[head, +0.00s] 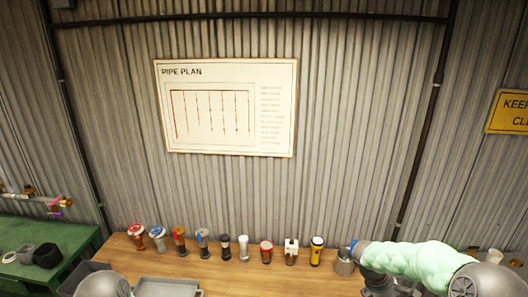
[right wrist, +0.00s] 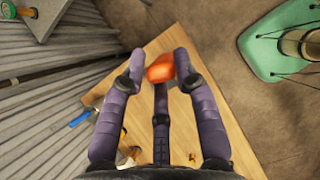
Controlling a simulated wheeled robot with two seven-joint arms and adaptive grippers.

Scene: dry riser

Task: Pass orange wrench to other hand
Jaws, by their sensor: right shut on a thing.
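The orange wrench (right wrist: 160,69) shows in the right wrist view as a short orange piece between the fingertips of my right gripper (right wrist: 160,62). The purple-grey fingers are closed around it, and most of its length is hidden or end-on. I cannot make out the wrench in the head view, where my right arm comes in at the lower right. My left gripper is not in view; only a grey part of my left arm shows at the bottom left of the head view.
A wooden bench (head: 228,270) carries a row of several upright fittings along the wall. A metal cup (head: 344,262) stands at the row's right end. A grey tray (head: 166,288) lies at the front left. A green table (head: 35,280) stands farther left. A pipe plan board (head: 226,107) hangs above.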

